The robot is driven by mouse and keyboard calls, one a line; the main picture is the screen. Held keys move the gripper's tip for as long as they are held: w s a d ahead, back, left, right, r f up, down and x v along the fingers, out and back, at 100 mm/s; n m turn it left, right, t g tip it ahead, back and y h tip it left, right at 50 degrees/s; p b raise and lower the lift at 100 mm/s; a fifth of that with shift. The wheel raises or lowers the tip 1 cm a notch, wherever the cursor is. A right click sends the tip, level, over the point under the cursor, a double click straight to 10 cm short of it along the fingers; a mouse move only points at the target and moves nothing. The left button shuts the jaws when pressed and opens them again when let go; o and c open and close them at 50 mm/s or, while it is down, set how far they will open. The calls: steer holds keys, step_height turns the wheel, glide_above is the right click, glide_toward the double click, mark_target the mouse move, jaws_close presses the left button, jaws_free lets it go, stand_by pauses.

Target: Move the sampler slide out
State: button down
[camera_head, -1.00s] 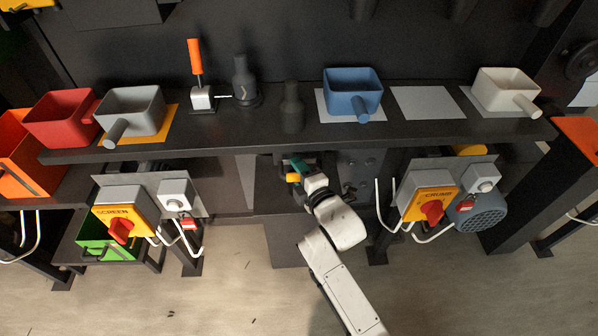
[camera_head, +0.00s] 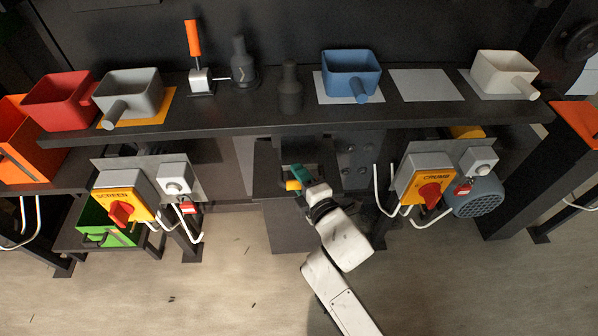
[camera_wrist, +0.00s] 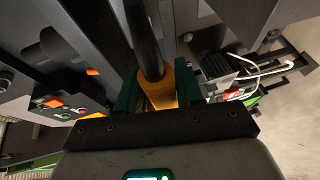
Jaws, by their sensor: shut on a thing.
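The sampler slide shows as a yellow-orange grip (camera_head: 292,185) below the front of the dark bench. In the wrist view its yellow-orange end (camera_wrist: 160,90) is fitted on a dark rod (camera_wrist: 143,35) that runs up out of the picture. My gripper (camera_head: 301,178) has teal-green fingers, which stand on both sides of this end in the wrist view (camera_wrist: 158,88). It is shut on the slide's grip. The slide's far end is hidden.
The bench (camera_head: 300,115) carries a blue scoop (camera_head: 350,75), grey scoop (camera_head: 130,95), white scoop (camera_head: 505,72) and an orange-handled lever (camera_head: 194,40). Yellow switch boxes (camera_head: 124,195) and (camera_head: 424,183) with white cables flank my arm. The floor in front is clear.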

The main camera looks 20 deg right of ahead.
steer(key=shift+s+f, duration=0.25)
steer(key=shift+f, duration=0.25)
steer(key=c, duration=1.1)
jaws_free()
steer(key=shift+c, duration=0.2)
steer(key=shift+o, duration=1.2)
steer(key=shift+a+r, duration=0.1)
steer(key=shift+r, duration=0.15)
steer(key=s+d+r, duration=0.1)
steer(key=s+r, duration=0.1)
steer(key=s, duration=0.8)
steer(key=shift+s+p, duration=0.3)
steer(key=shift+p, duration=0.05)
